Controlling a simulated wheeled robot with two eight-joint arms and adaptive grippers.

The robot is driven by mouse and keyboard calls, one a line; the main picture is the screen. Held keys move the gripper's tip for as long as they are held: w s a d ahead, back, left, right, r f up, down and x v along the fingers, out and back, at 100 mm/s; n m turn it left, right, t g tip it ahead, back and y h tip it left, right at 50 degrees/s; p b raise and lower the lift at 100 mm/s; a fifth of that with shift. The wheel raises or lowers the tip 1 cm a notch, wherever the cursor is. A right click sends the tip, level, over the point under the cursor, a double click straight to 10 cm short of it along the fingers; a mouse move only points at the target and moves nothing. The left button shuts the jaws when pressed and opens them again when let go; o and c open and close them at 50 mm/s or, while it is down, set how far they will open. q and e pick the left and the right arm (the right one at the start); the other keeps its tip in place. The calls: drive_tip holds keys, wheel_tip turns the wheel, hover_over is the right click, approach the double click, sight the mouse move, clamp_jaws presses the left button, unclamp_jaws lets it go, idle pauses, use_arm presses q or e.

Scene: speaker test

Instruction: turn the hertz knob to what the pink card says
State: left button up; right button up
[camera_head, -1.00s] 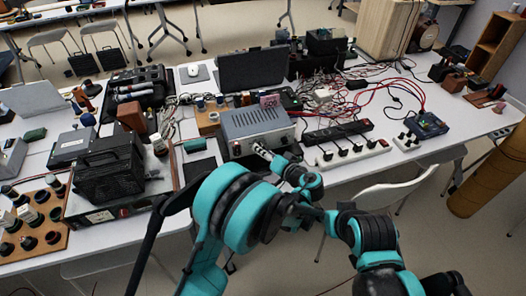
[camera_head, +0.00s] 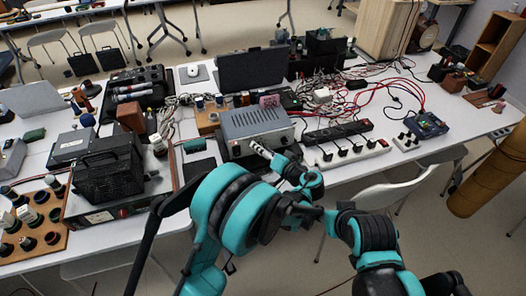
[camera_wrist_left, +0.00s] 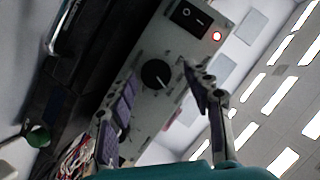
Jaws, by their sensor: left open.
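The grey box with the knob (camera_head: 255,126) stands at the table's front edge, its front panel facing me. The pink card (camera_head: 269,100) stands behind the box's top; its writing is too small to read. In the left wrist view the round black knob (camera_wrist_left: 155,74) sits on the pale panel, with small markings around it that I cannot read. My left gripper (camera_head: 258,150) is in front of the panel. Its fingers (camera_wrist_left: 160,78) are spread open, with the knob showing between the fingertips; I cannot tell whether they touch it. My right gripper is not in view.
A black rocker switch (camera_wrist_left: 190,18) and a lit red lamp (camera_wrist_left: 217,36) are on the same panel. A power strip (camera_head: 350,152) lies to the right of the box. A black caged device (camera_head: 108,172) stands to the left. Tangled cables cover the table behind.

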use_arm(q)
wheel_tip(320, 180, up, 10)
drive_tip(key=shift+f, duration=0.25)
